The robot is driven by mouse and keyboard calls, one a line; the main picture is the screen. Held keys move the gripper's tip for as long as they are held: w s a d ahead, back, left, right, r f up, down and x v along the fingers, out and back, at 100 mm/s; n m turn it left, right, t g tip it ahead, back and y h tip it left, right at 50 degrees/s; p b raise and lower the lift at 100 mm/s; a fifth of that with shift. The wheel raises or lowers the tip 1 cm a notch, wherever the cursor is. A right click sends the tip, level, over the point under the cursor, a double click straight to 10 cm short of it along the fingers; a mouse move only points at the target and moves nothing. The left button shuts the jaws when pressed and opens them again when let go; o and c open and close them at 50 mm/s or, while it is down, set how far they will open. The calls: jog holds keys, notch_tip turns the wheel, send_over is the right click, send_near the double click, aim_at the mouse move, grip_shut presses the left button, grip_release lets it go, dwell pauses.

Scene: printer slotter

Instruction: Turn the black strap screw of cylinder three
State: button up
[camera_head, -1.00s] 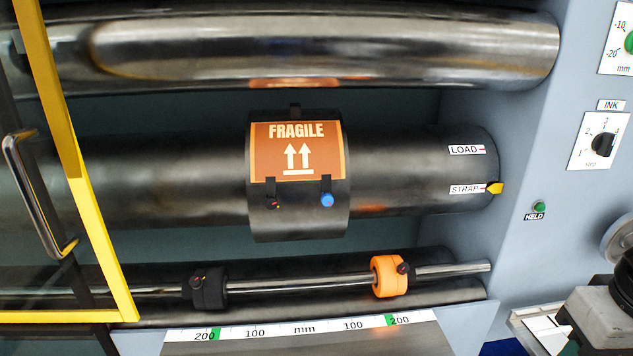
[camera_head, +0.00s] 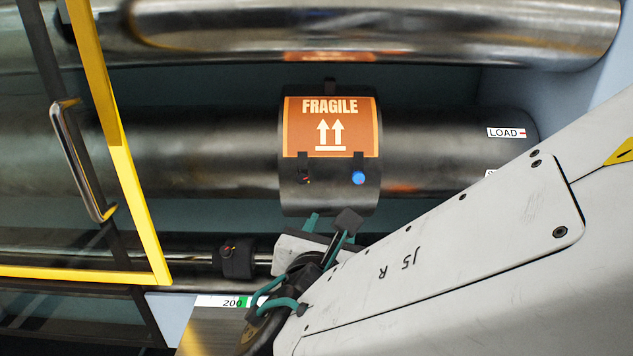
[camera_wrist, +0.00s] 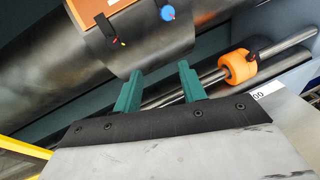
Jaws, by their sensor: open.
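The black strap screw (camera_head: 304,178), with small red and yellow marks, sits low on the left of the dark plate clamped around the middle cylinder (camera_head: 210,150). It also shows in the wrist view (camera_wrist: 112,38) at upper left. The blue strap screw (camera_head: 358,177) is to its right, below the orange FRAGILE sheet (camera_head: 331,127). My gripper (camera_head: 328,232), with teal fingers, is open and empty, just below the plate's lower edge. In the wrist view, my gripper (camera_wrist: 160,72) has its fingers apart beneath the two screws, touching neither as far as I can tell.
A thin rod below carries a black collar (camera_head: 235,258) and an orange collar (camera_wrist: 239,66), the latter close to the right finger in the wrist view. A yellow-framed guard door (camera_head: 115,140) with a metal handle (camera_head: 80,160) stands at left. My arm hides the lower right.

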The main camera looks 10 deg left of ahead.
aim_at(302, 179)
jog(key=a+r+n+t+y, duration=0.1)
jog(key=a+r+n+y, duration=0.2)
jog(key=a+n+y, duration=0.15)
jog(key=shift+n+h, duration=0.35)
jog(key=x, duration=0.7)
jog(key=shift+w+a, duration=0.1)
jog(key=shift+w, duration=0.3)
grip_shut()
